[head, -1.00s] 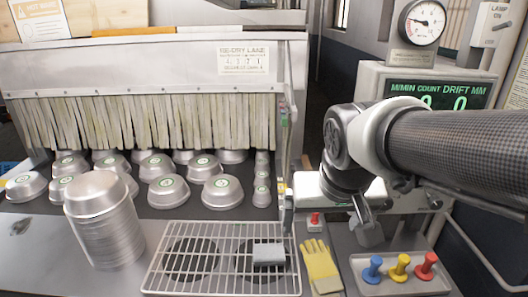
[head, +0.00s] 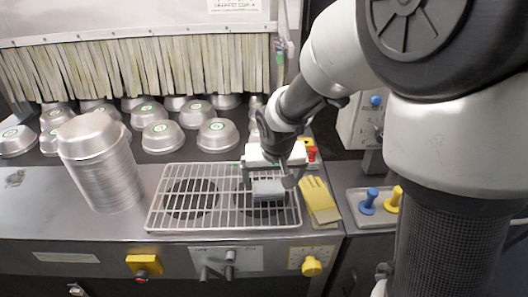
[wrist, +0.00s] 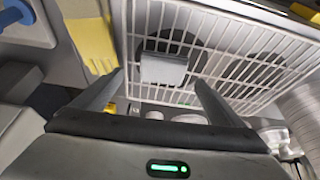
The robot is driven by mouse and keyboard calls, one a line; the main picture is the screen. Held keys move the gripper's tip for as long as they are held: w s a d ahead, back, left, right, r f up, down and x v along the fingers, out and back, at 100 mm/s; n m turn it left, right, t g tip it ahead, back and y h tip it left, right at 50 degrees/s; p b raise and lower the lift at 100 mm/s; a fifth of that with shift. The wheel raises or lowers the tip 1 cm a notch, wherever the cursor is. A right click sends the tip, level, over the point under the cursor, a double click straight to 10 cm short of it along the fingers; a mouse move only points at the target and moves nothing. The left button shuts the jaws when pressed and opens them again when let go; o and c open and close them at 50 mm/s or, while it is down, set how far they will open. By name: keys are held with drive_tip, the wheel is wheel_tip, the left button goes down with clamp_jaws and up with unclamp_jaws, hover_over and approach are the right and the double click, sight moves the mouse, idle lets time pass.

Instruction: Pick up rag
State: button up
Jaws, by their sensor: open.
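The rag (head: 268,188) is a small folded grey-blue cloth lying on the white wire rack (head: 170,226), toward its right side. In the wrist view the rag (wrist: 163,68) lies on the rack beyond my fingertips, roughly between their lines. My gripper (head: 268,178) is open and empty, over the right part of the rack at the rag. In the wrist view my gripper (wrist: 157,80) has its two fingers spread wide. I cannot tell the exact height of the fingers above the rag.
A yellow glove (head: 319,200) lies right of the rack. A stack of metal pans (head: 105,170) stands left of it. Several upturned pans (head: 160,137) sit behind, before a strip curtain (head: 140,70). A tray with blue (head: 368,200) and yellow pegs is at the right.

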sight(268, 188)
drive_tip(key=shift+a+x, duration=0.15)
drive_tip(key=shift+x, duration=1.4)
drive_tip(key=shift+a+x, duration=0.15)
drive_tip(key=shift+x, duration=1.35)
drive_tip(key=shift+r, duration=0.1)
drive_tip(key=shift+c, duration=0.4)
drive_tip(key=c, duration=1.1)
